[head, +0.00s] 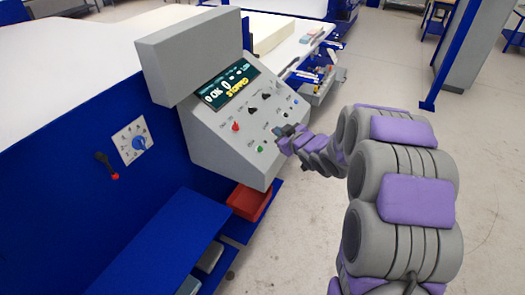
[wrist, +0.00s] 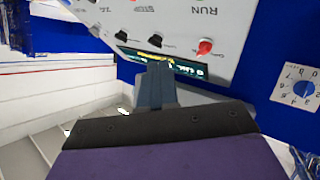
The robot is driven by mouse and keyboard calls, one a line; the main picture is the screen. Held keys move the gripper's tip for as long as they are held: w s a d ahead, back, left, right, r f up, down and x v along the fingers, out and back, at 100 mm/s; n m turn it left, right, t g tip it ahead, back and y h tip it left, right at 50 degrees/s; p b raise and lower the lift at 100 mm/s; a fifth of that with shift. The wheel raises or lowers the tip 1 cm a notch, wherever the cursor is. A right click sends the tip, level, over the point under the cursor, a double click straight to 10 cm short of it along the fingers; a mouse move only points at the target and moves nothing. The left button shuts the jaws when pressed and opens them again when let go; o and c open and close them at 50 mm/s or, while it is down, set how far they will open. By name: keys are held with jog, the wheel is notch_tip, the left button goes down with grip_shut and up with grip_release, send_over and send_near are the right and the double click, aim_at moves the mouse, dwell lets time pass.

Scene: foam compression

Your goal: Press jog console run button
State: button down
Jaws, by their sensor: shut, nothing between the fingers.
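The jog console (head: 215,135) is a grey sloped box with a lit display (head: 230,85), dark knobs, a red knob (head: 236,127) and small coloured buttons. A green button (head: 260,149) sits on its lower left face; its label is too small to read here. In the wrist view a RUN label (wrist: 205,10) shows at the top edge, above the red knob (wrist: 205,46), with no button visible beside it. My gripper (head: 279,131) is shut and empty, close to the lower right of the console face; contact cannot be told. Its fingers also show in the wrist view (wrist: 155,75), covering part of the display.
A blue machine side carries a rotary dial (head: 139,142) and a black lever with a red end (head: 107,165) left of the console. A red bin (head: 250,201) sits below it. A white-topped table (head: 85,50) lies behind.

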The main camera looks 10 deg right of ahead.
aim_at(260, 149)
jog(key=shift+a+f, duration=0.1)
jog(key=shift+a, duration=0.05)
jog(key=a+f+b, duration=0.1)
jog(key=f+b, duration=0.1)
jog(key=w+a+f+b, duration=0.1)
jog(key=f+b, duration=0.1)
jog(key=w+a+f+b, duration=0.1)
jog(key=f+b, duration=0.1)
jog(key=b, duration=0.1)
jog(key=shift+w+f, duration=0.15)
jog(key=shift+f, duration=0.1)
jog(key=shift+w+a+f+b, duration=0.2)
jog(key=shift+a+f+b, duration=0.1)
jog(key=shift+a+f, duration=0.05)
jog(key=shift+f, duration=0.15)
dwell(1.7)
jog(key=shift+w+a+f, duration=0.1)
jog(key=shift+a+f, duration=0.05)
jog(key=shift+f, duration=0.05)
